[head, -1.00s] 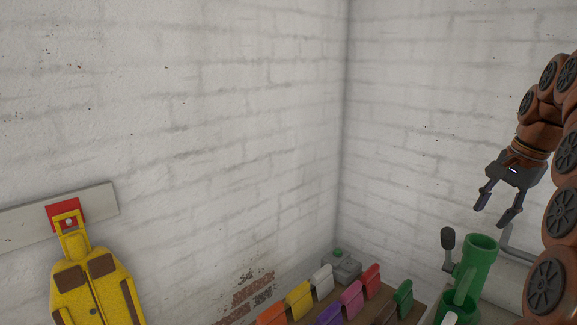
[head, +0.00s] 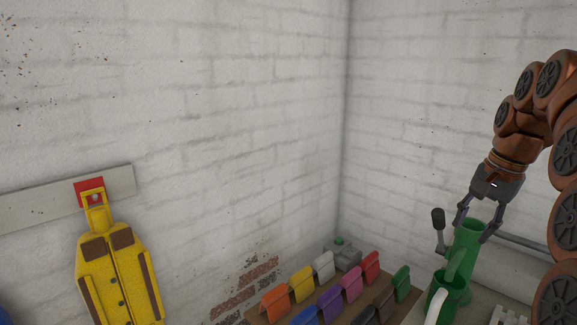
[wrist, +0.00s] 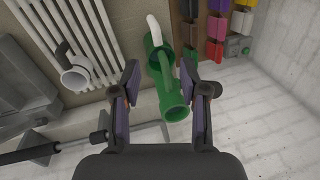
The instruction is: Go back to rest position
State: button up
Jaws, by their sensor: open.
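My gripper (head: 474,230) is open, pointing down, at the right of the head view. Its fingertips are around the level of the top of an upright green cylinder (head: 467,238).
A green vessel with a white handle (head: 436,305) stands in front of the cylinder. A rack with colored clips (head: 329,300) is to the left. A yellow suit-like item (head: 117,270) hangs on the left wall. A radiator (wrist: 93,40) shows in the wrist view.

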jog(key=s+a+f+n+g+b, duration=0.2)
jog(key=s+a+f+n+b, duration=0.3)
jog(key=s+a+f, duration=0.75)
jog(key=s+a+f+n+b, duration=0.1)
jog(key=s+a+f+n, duration=0.2)
jog(key=s+f, duration=0.5)
jog(key=s+a+f+n+g+h+b, duration=0.1)
jog(key=s+a+f+n, duration=0.2)
jog(key=s+f, duration=0.4)
jog(key=shift+s+a+f+g, duration=0.3)
jog(key=shift+s+a+f, duration=0.15)
jog(key=shift+a, duration=0.45)
dwell(1.1)
